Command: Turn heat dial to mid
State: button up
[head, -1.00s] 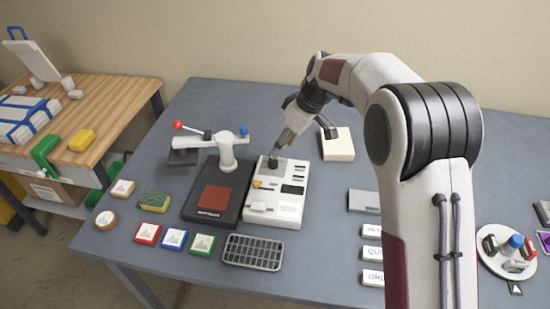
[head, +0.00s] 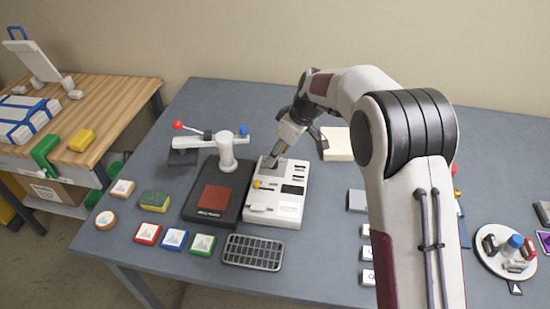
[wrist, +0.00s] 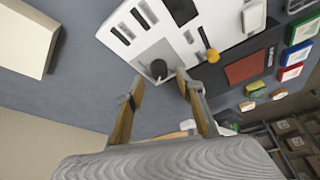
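The white laminator control unit (head: 288,208) stands on the grey table beside a black base with a red-brown plate. In the wrist view, a dark round dial (wrist: 158,68) sits near one end of the white unit (wrist: 150,42). My gripper (wrist: 158,86) is open, with a fingertip on either side of the dial's near edge and a gap between them. I cannot tell whether either fingertip touches it. In the head view, my gripper (head: 272,160) is over the unit's far left end and hides the dial. A yellow-knobbed lever (head: 257,184) is on the unit's left edge.
A cream block (head: 337,144) lies to the right of my gripper. A dark grid tray (head: 253,252) and several coloured tiles lie in front. Table between unit and my arm is mostly clear.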

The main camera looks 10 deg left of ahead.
jog(key=shift+x, duration=1.6)
grip_shut()
